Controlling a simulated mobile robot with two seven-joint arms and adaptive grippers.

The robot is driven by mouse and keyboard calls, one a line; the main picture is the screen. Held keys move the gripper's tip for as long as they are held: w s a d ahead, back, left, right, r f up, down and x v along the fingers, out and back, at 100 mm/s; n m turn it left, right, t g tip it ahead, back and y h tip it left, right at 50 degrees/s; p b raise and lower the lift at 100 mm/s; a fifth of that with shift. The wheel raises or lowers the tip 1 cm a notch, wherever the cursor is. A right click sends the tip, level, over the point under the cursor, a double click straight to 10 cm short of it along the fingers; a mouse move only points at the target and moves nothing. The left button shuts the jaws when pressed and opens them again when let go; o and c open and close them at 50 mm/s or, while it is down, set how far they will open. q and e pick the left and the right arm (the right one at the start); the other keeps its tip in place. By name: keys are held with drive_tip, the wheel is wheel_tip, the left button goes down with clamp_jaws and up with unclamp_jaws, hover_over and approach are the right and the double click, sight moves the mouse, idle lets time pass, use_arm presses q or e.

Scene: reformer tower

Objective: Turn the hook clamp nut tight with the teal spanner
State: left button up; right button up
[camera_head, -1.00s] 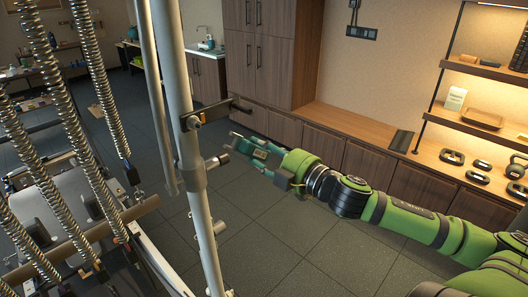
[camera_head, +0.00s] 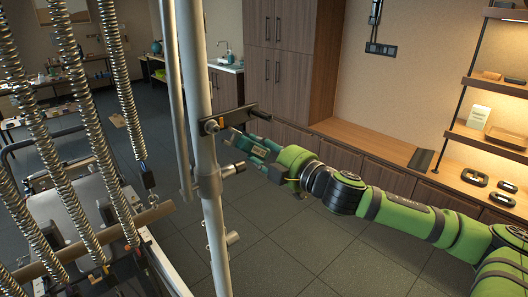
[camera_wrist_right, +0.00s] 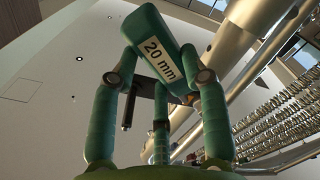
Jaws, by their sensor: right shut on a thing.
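The hook clamp (camera_head: 230,117) sits on the upright pale metal tube, a dark plate with a black handle reaching right. A small round fitting, apparently its nut (camera_head: 212,126), shows at the plate's left end. My right gripper (camera_head: 258,146) is just right of and below the clamp, shut on the teal spanner (camera_head: 244,140). In the right wrist view the spanner (camera_wrist_right: 165,48) carries a "20 mm" label and lies between the green fingers of the gripper (camera_wrist_right: 162,78). The spanner's tip is close to the nut; I cannot tell whether they touch. My left gripper is out of view.
Long coil springs (camera_head: 88,110) hang at the left over the reformer. Wooden cabinets (camera_head: 345,160) and shelves line the back right. The floor between is clear.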

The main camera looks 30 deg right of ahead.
sight(246, 141)
drive_tip(key=shift+s+a+r+p, duration=0.1)
drive_tip(key=shift+a+r+p, duration=0.2)
drive_tip(key=shift+r+p, duration=0.15)
idle(0.5)
drive_tip(key=shift+a+r+p, duration=0.3)
drive_tip(key=shift+a+p, duration=0.15)
drive_tip(key=shift+p, duration=0.1)
drive_tip(key=shift+s+a+r+p, duration=0.2)
drive_tip(key=shift+a+r+p, duration=0.7)
drive_tip(key=shift+p, duration=0.4)
idle(1.2)
drive_tip(key=shift+a+f, duration=0.1)
drive_tip(key=shift+f, duration=0.1)
drive_tip(key=shift+a+f+m, duration=0.45)
drive_tip(key=shift+f+m, duration=0.05)
drive_tip(key=shift+m, duration=0.6)
drive_tip(key=shift+f, duration=0.1)
